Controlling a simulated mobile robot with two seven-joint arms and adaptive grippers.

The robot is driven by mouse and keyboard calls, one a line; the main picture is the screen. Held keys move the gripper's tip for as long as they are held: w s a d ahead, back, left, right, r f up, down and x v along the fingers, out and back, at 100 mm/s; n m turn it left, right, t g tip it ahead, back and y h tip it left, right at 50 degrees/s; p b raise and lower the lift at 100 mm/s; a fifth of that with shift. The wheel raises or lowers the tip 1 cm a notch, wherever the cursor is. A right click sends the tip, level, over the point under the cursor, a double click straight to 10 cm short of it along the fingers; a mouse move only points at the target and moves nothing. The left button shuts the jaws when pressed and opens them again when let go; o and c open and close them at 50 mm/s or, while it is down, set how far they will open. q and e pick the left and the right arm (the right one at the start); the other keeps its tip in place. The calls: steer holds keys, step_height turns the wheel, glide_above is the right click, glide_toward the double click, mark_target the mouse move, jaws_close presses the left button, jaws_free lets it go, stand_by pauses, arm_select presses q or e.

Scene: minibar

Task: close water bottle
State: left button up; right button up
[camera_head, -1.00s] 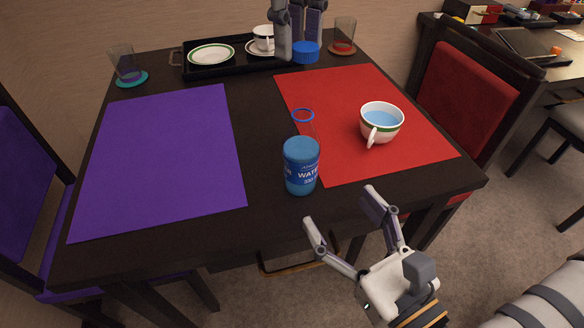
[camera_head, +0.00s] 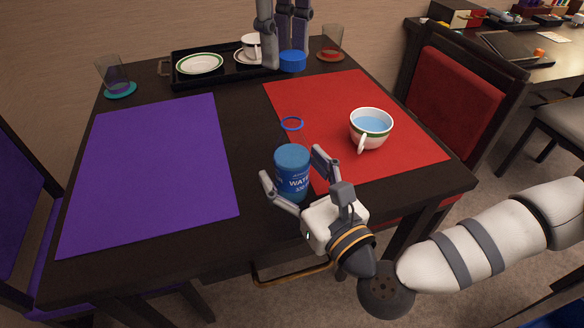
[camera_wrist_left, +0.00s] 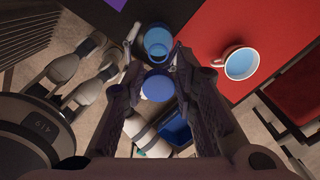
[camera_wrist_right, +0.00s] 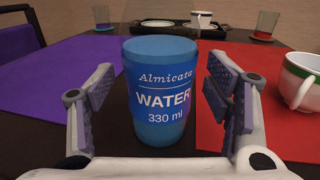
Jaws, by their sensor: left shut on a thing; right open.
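The water bottle (camera_head: 293,182) stands upright near the table's front edge, with a blue labelled body and a clear upper part topped by a blue ring (camera_head: 292,124). In the right wrist view, the bottle (camera_wrist_right: 160,100) stands between the fingers of my open right gripper (camera_head: 290,170), with gaps visible on both sides.
A white cup of blue liquid (camera_head: 371,128) stands on the red mat (camera_head: 400,150), right of the bottle. A purple mat (camera_head: 150,170) lies left. A black tray (camera_head: 185,82) with plate and cup, and two glasses, stand at the back.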

steer(key=shift+w+a, duration=0.15)
steer(key=shift+w, duration=0.05)
jaws_close()
arm_select(q)
steer(key=shift+f, duration=2.5)
steer(key=shift+f, duration=0.1)
steer(key=shift+f, duration=0.8)
steer(key=shift+f, duration=0.6)
